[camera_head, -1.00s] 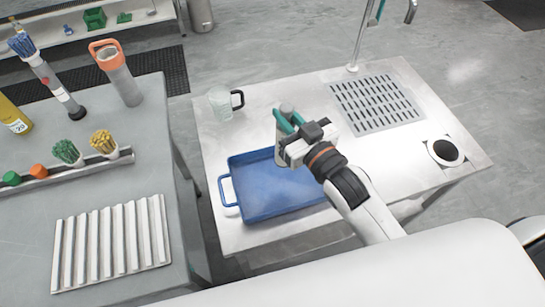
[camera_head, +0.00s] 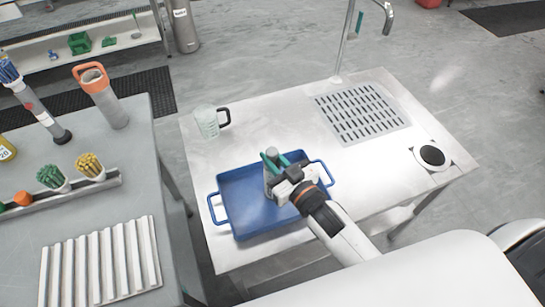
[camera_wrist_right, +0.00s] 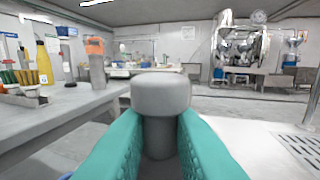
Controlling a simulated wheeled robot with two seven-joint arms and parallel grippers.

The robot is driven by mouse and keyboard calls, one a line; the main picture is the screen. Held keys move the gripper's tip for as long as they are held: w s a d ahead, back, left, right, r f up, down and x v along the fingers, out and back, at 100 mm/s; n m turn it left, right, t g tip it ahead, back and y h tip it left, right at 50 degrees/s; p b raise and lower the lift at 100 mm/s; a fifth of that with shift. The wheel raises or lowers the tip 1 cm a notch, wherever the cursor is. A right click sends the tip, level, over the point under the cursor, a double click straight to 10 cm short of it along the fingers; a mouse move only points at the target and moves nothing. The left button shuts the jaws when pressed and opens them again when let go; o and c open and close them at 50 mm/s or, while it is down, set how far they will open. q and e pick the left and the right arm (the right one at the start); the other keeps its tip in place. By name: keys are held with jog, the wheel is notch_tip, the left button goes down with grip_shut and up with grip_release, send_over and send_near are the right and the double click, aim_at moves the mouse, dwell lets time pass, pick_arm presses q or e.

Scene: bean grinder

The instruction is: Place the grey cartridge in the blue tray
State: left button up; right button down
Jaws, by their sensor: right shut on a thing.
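The grey cartridge (camera_wrist_right: 160,96) is upright between the teal fingers of my right gripper (camera_wrist_right: 158,150) in the right wrist view. In the head view the cartridge (camera_head: 271,176) shows over the blue tray (camera_head: 255,214), with the right gripper (camera_head: 272,160) shut on it. The tray has a handle at each side and lies on the metal table. I cannot tell whether the cartridge's base touches the tray floor, as the gripper and arm hide part of it. My left gripper is not in view.
A clear jug (camera_head: 208,123) with a black handle stands behind the tray. A drain grate (camera_head: 362,112) and a round black-and-white fitting (camera_head: 431,156) are to the right. The left table holds a grey ridged rack (camera_head: 100,262), brushes and an orange-handled cylinder (camera_head: 104,98).

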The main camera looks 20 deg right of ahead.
jog(key=shift+f, duration=0.15)
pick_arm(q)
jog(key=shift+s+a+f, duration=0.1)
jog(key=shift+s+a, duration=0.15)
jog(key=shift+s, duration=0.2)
pick_arm(e)
jog(key=c, duration=1.3)
grip_release()
jog(key=shift+c, duration=0.2)
jog(key=shift+r, duration=0.2)
jog(key=shift+s+d+f, duration=0.1)
jog(key=shift+s+f, duration=0.05)
jog(key=shift+s, duration=0.2)
pick_arm(q)
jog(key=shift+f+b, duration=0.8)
jog(key=shift+b, duration=0.05)
pick_arm(e)
jog(key=v, duration=1.1)
jog(key=shift+s, duration=0.2)
